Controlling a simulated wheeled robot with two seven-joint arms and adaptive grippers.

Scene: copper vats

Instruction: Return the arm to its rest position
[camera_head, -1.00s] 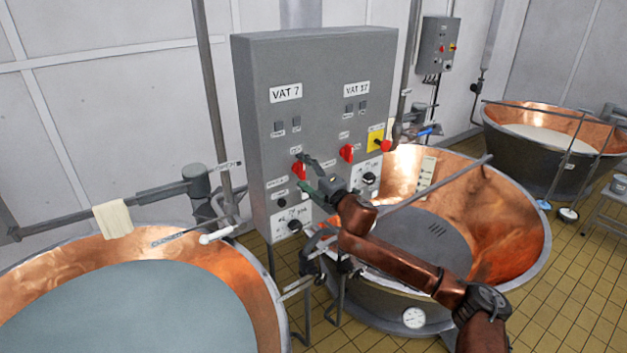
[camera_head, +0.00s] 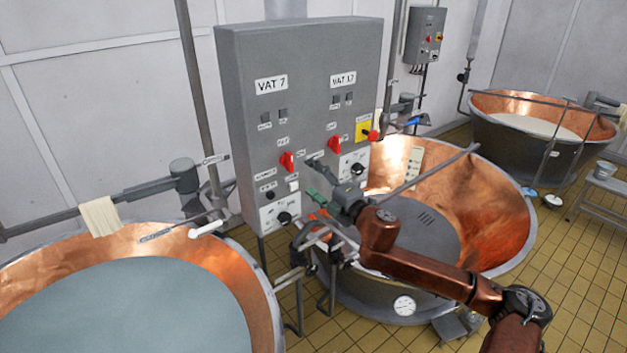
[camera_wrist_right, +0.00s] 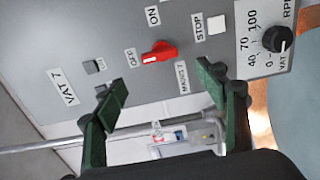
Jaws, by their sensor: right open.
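My right arm (camera_head: 425,262) is copper-brown and reaches in from the lower right in the head view. Its gripper (camera_head: 314,180) is open and empty in front of the grey control panel (camera_head: 240,90), right of and below the red VAT 7 switch (camera_head: 287,161). In the wrist view the green-padded fingers stand wide apart (camera_wrist_right: 162,82), with nothing between them. There the red switch (camera_wrist_right: 160,51) lies beyond the fingertips, apart from them, between the ON and OFF labels. My left gripper is not in view.
A copper vat (camera_head: 510,235) stands behind and below my right arm, with a bar across it. Another vat (camera_head: 255,285) fills the lower left. Pipes and brackets (camera_head: 300,290) sit below the panel. Yellow tiled floor (camera_head: 560,270) is open at the right.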

